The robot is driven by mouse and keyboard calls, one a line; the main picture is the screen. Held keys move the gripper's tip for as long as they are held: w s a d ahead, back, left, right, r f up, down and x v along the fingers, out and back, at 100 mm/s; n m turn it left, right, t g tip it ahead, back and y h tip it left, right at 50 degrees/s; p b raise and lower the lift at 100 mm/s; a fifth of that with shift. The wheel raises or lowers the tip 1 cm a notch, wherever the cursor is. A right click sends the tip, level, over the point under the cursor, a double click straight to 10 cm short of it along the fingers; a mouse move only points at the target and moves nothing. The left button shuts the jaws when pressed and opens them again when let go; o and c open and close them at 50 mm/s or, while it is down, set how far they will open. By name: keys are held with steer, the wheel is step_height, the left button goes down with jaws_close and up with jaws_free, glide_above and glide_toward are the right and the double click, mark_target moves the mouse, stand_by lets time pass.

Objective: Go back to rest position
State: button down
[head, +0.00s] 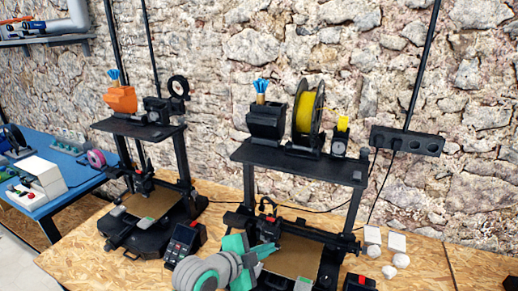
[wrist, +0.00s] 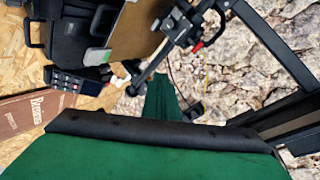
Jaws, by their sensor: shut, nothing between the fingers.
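My gripper (head: 265,251) is shut and empty, at the lower middle of the head view. It is in front of the right printer's bed (head: 297,257), and part of the bed is hidden behind my arm. In the wrist view my gripper's green fingers (wrist: 162,98) point away from the camera, with a printer bed (wrist: 138,30) and black printer frame beyond them. The head view does not show whether the gripper touches the printer.
The left printer (head: 150,205) stands on the wooden bench. A control screen (head: 183,240) sits between the printers. A yellow spool (head: 305,112) stands on the right printer's shelf (head: 300,162). Small white pieces (head: 396,242) lie at the right. A blue table (head: 60,175) is at the left.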

steer(key=d+r+n+t+h, duration=0.1)
steer(key=d+r+n+t, duration=0.2)
steer(key=d+n+t, duration=0.4)
steer(key=s+a+f+n+y, duration=0.2)
steer(key=s+f+n+y, duration=0.7)
steer(key=s+f+n, duration=0.7)
steer(key=s+a+f+m, duration=0.1)
steer(key=s+a, duration=0.1)
steer(key=s, duration=0.6)
steer(key=s+a+f+m, duration=0.1)
steer(key=s+a+m, duration=0.1)
steer(key=s, duration=0.6)
steer(key=s+a+f+m+g, duration=0.1)
steer(key=s+a, duration=0.2)
steer(key=s, duration=0.6)
steer(key=shift+s, duration=0.1)
